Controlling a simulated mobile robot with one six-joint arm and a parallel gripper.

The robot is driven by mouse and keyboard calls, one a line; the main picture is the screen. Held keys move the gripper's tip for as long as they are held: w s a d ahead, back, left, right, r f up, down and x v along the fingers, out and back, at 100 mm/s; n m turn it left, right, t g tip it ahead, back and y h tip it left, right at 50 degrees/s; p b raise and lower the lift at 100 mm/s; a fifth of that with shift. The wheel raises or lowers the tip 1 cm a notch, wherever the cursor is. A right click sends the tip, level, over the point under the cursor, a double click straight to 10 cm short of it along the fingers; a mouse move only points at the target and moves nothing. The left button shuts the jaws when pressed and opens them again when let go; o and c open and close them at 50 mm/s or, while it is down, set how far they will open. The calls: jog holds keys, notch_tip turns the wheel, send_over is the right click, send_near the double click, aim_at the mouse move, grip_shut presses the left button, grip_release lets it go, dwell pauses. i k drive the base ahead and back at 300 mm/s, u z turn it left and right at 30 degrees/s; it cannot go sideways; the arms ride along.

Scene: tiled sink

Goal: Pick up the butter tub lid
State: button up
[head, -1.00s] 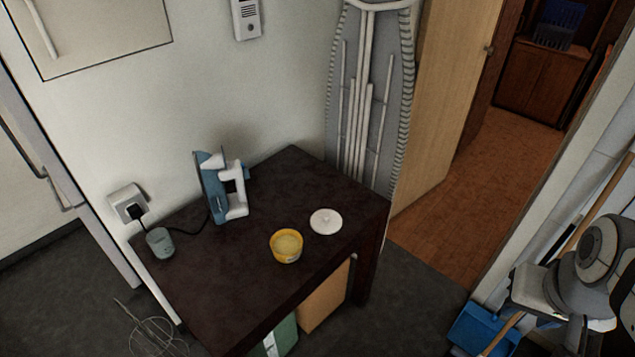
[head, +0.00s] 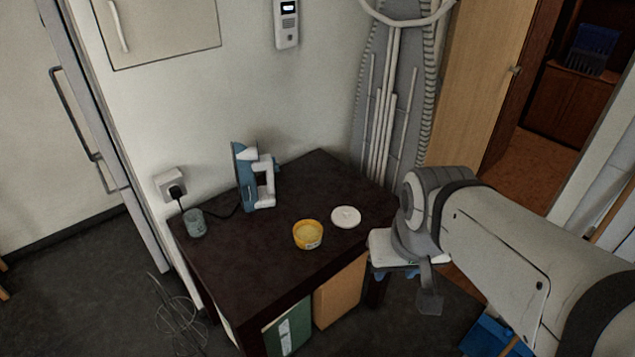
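The butter tub lid (head: 346,217) is a small white disc lying flat on the dark table (head: 262,262), near its right side. The yellow butter tub (head: 308,235) stands open just left of and in front of the lid, apart from it. My arm comes in from the lower right. My gripper (head: 428,300) is at the arm's end, pointing down beyond the right edge of the table, to the right of the lid. It is apart from the lid. Its fingers are small and partly hidden, so their opening does not show clearly.
A blue and white iron (head: 252,178) stands upright at the back of the table. A small greenish cup (head: 194,223) is at the left corner. An ironing board (head: 398,100) leans on the wall behind. Boxes stand under the table. The tabletop around the lid is mostly clear.

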aim_at(345, 217)
jog(key=z, duration=0.05)
jog(key=i, duration=1)
jog(key=u, duration=0.05)
